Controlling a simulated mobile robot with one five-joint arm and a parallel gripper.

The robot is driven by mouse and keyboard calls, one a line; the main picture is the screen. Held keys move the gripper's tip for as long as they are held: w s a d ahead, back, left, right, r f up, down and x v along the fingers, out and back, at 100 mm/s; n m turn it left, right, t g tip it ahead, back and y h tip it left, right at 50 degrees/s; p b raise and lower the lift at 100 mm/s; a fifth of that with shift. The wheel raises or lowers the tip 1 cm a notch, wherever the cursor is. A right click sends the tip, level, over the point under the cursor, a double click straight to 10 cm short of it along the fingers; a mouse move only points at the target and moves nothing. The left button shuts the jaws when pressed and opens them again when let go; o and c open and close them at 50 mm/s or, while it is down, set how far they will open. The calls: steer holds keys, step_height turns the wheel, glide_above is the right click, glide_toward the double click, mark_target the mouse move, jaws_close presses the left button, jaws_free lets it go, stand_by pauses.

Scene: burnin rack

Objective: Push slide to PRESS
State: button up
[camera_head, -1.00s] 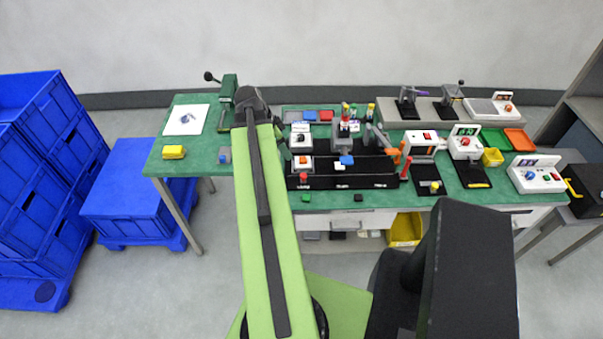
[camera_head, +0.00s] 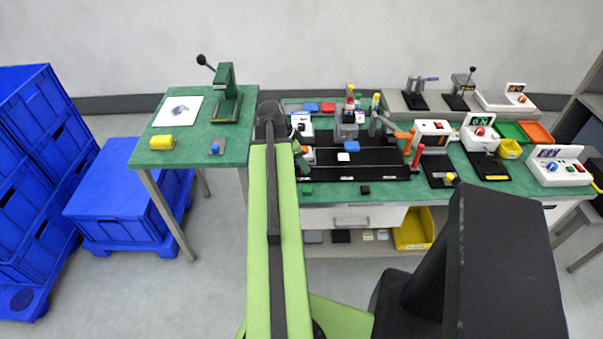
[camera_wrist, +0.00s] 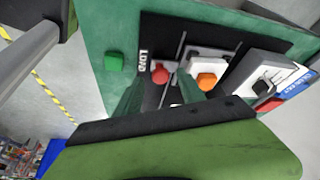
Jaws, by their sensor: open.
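The black slide track (camera_head: 375,164) lies along the front of the green bench, with pale rail lines and small white labels. In the wrist view, its LOAD end (camera_wrist: 144,64) shows, with a red knob (camera_wrist: 160,73) and a white block with an orange button (camera_wrist: 207,80). My gripper (camera_wrist: 160,88) is open, one finger on either side of the red knob in the picture. I cannot tell whether it touches the knob. In the head view my gripper (camera_head: 301,160) is at the track's left end, partly hidden by my arm. The PRESS label is too small to read.
A white-and-blue block (camera_head: 344,156) lies on the track. A green button block (camera_wrist: 114,61) is near the bench's front edge. Blue crates (camera_head: 122,200) stand at the left.

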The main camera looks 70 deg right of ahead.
steer(key=shift+s+d+f, duration=0.1)
steer(key=shift+s+f, duration=0.05)
steer(key=shift+f, duration=0.25)
jaws_close()
stand_by(1.2)
